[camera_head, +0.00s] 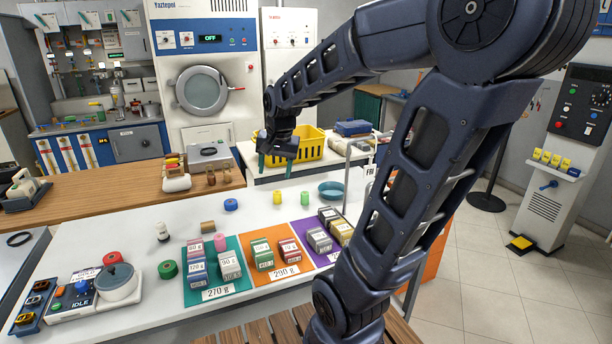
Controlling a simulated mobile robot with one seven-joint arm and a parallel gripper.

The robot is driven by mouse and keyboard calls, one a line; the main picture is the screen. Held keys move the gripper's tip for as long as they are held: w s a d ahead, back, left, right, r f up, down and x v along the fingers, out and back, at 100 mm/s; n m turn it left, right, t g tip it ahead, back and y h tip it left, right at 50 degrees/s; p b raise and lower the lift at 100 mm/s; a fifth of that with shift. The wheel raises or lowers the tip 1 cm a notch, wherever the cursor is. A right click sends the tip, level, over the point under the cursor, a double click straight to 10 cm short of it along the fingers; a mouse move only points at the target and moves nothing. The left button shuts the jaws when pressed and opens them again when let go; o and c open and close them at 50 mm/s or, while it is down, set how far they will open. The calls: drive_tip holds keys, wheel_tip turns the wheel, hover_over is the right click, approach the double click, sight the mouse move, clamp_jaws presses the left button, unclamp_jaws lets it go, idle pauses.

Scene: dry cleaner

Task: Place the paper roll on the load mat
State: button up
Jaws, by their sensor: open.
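I cannot tell for sure which thing is the paper roll; a pale roll-like thing (176,183) lies at the front edge of the wooden counter. No mat is legibly marked as the load mat. A teal mat (228,285), an orange mat (262,284) and a purple mat (322,260) lie side by side on the white table, bearing small labelled blocks. Cards on the teal and orange mats read 270 g and 290 g. My gripper (277,164) is open, points down in front of the yellow basket, and shows nothing between its fingers.
A yellow basket (311,145) stands behind my gripper. Several small coloured spools, a blue bowl (331,190) and a device marked IDLE (86,304) are on the white table (120,234). My arm covers the table's right side. The left back of the table has bare room.

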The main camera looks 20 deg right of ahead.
drive_tip(key=s+d+r+n, duration=0.1)
drive_tip(key=s+d+n, duration=0.1)
drive_tip(key=s, duration=0.4)
drive_tip(key=s+d+r+n+t, duration=0.1)
drive_tip(key=s+d+n, duration=0.1)
drive_tip(key=s, duration=0.4)
drive_tip(key=shift+d+r+n+t+h, duration=0.15)
drive_tip(key=shift+d+n+t+h, duration=0.15)
drive_tip(key=shift+n+h, duration=0.15)
